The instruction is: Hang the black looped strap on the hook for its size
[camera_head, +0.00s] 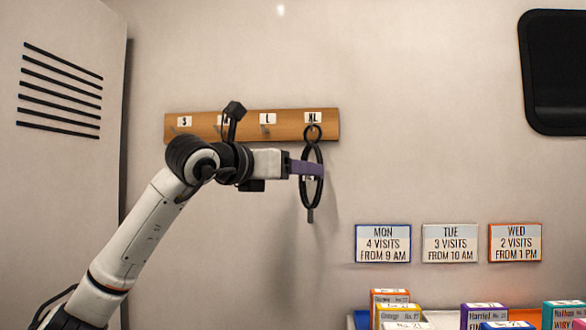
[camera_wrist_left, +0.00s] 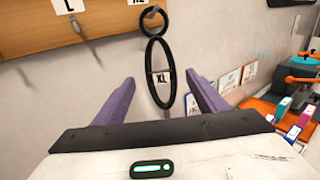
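The black looped strap (camera_head: 305,200) hangs upright below the XL label (camera_head: 313,117), at the right end of the wooden hook board (camera_head: 290,122). Its small top ring (camera_head: 313,132) appears to be around the XL hook. A white XL tag on the strap shows in the left wrist view (camera_wrist_left: 161,77). My left gripper (camera_head: 307,168) is level with the strap's long loop. In the left wrist view its two purple fingers (camera_wrist_left: 160,78) are spread, with the strap between their tips and gaps on both sides. My right gripper is out of view.
The S label (camera_head: 184,121), a partly hidden label and the L label (camera_head: 267,118) mark the other hooks. Visit cards (camera_head: 383,243) are on the wall lower right, above several small boxes (camera_head: 398,313). The wall right of the board is clear.

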